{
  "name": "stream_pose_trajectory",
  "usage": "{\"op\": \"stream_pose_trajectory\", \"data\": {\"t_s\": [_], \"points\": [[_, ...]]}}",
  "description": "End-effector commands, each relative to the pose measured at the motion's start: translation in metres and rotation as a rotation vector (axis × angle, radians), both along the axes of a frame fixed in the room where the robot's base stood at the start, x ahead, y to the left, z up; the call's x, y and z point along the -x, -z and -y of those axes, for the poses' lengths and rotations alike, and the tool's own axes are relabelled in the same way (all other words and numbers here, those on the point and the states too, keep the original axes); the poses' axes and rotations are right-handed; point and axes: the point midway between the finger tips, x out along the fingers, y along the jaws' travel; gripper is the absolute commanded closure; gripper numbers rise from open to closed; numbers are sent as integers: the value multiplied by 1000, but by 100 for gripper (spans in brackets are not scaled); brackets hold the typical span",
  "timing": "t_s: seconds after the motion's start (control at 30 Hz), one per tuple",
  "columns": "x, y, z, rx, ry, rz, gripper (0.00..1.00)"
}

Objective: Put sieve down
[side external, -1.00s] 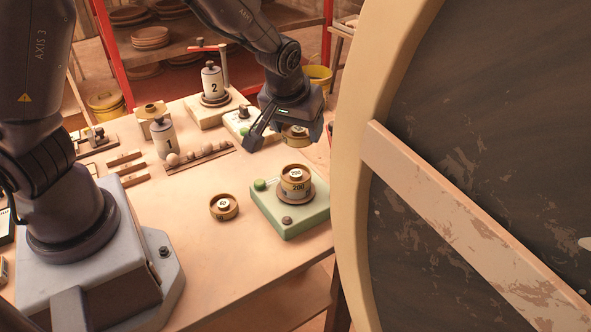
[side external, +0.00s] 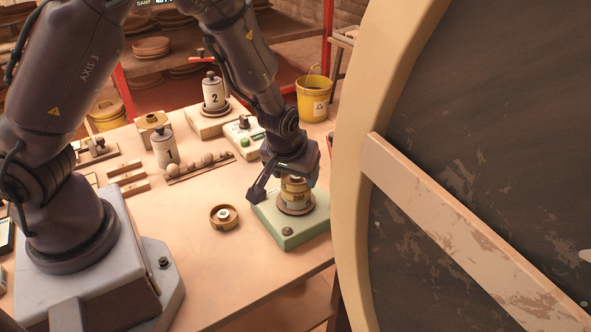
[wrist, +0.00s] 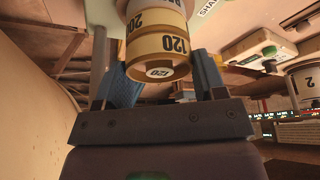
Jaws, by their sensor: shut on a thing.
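My gripper (side external: 282,180) is low over the pale green shaker (side external: 290,238) at the table's front right. It is shut on a tan round sieve marked 120 (wrist: 160,45), which sits between the two blue-padded fingers in the wrist view. A sieve marked 200 (side external: 297,197) stands upright on the shaker's round plate. In the wrist view the 120 sieve is in line with the 200 sieve (wrist: 143,20), and they look stacked. I cannot tell whether the 120 sieve rests fully on it. The gripper hides most of the 120 sieve in the side view.
Weights marked 1 (side external: 165,148) and 2 (side external: 214,93), and a rack of balls (side external: 200,165), stand farther back. A yellow bucket (side external: 314,95) is behind. A large wheel (side external: 349,180) borders the right.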

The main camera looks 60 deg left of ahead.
Motion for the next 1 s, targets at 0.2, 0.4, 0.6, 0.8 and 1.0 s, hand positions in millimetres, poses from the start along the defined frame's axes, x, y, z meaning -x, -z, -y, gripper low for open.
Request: {"op": "stream_pose_trajectory", "data": {"t_s": [0.2,0.4,0.6,0.8,1.0], "points": [[0,0,0,0,-1,0,10],[0,-1,0,0,0,0,10],[3,-16,4,0,3,4,10],[14,-45,11,2,5,3,10],[24,-73,18,3,6,2,10]]}}
